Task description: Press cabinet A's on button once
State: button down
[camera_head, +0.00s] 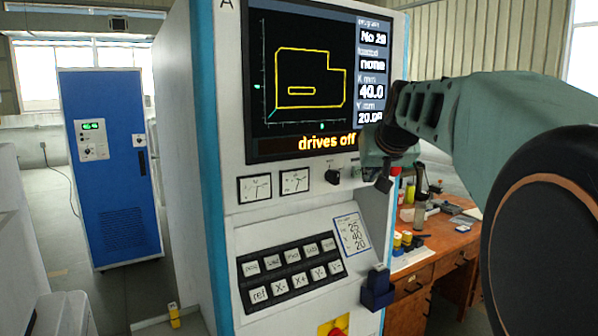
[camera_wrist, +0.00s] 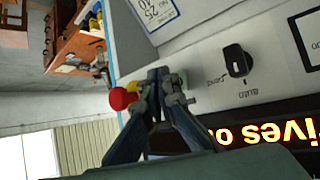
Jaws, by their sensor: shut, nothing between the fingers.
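Cabinet A (camera_head: 222,100) is the tall white and blue control cabinet with the letter A at its top left; its screen (camera_head: 303,70) reads "drives off". My gripper (camera_head: 384,184) is shut and empty, in front of the right side of the panel below the screen. In the wrist view my shut fingertips (camera_wrist: 160,76) lie between a red round button (camera_wrist: 120,98) and a small green-yellow patch (camera_wrist: 183,79), likely a button, mostly hidden behind the fingers. Whether the tips touch the panel I cannot tell. No label for the on button is readable.
A black rotary knob (camera_head: 332,177) sits left of my gripper, also in the wrist view (camera_wrist: 238,61). A wooden bench (camera_head: 440,250) stands right; a blue cabinet (camera_head: 110,170) stands left.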

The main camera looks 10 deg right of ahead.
jog(key=shift+w, duration=0.1)
dwell(0.6)
jog(key=shift+w+a, duration=0.15)
jog(key=shift+w, duration=0.15)
jog(key=shift+w+a, duration=0.15)
jog(key=shift+w, duration=0.25)
dwell(0.5)
jog(key=shift+s, duration=0.2)
jog(key=shift+s+d, duration=0.3)
jog(key=shift+s, duration=0.3)
jog(key=s, duration=0.1)
jog(key=s+d+b, duration=0.1)
jog(key=s, duration=0.1)
jog(key=s+b, duration=0.1)
jog(key=shift+s+d, duration=0.35)
